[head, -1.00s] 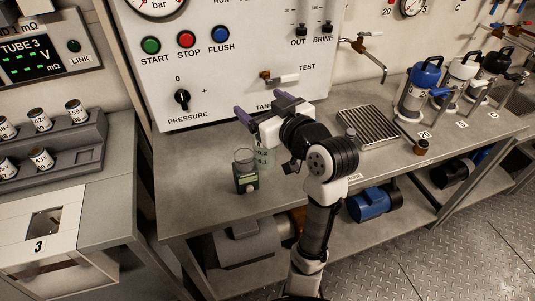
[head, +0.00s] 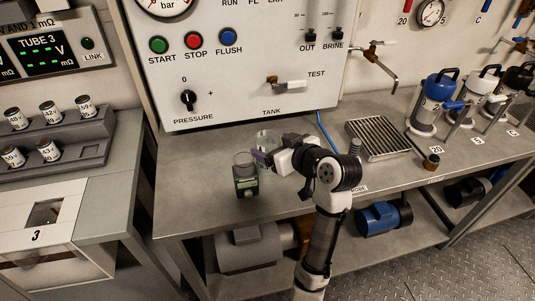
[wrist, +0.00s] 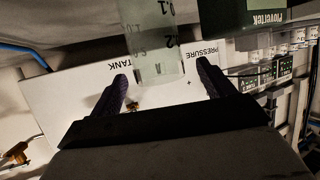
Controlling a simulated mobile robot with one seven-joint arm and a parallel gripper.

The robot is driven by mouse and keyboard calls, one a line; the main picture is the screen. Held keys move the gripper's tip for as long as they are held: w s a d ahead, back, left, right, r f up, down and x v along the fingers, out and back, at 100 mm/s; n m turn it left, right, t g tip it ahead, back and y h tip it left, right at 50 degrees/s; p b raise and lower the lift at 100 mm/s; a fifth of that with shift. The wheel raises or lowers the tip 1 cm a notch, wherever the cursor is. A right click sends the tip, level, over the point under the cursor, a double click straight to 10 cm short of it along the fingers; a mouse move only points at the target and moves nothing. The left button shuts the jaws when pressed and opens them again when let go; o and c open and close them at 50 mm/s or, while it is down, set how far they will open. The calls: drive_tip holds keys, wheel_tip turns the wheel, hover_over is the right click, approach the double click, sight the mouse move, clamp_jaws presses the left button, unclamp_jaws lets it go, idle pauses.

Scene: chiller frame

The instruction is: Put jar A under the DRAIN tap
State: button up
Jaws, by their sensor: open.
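In the wrist view the jar (wrist: 156,45) shows in line with the gap between my purple fingers. My gripper (head: 260,157) is open and low beside the jar; the wrist view also shows the open gripper (wrist: 163,77). I cannot tell if the fingers touch the glass. A tap (head: 378,60) projects from the wall at right, and another tap (head: 286,84) sits by TEST; no DRAIN label is readable.
A slotted metal grate (head: 378,139) lies at right, before blue, white and black pump bottles (head: 430,105). A blue hose runs down behind my arm. The bench's left front is clear.

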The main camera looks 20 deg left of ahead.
sight(261, 138)
drive_tip(key=shift+p+x, duration=0.75)
drive_tip(key=shift+x, duration=2.05)
drive_tip(key=shift+r, duration=0.1)
drive_tip(key=c, duration=1.1)
drive_tip(key=shift+c, duration=0.2)
drive_tip(key=shift+r, duration=0.15)
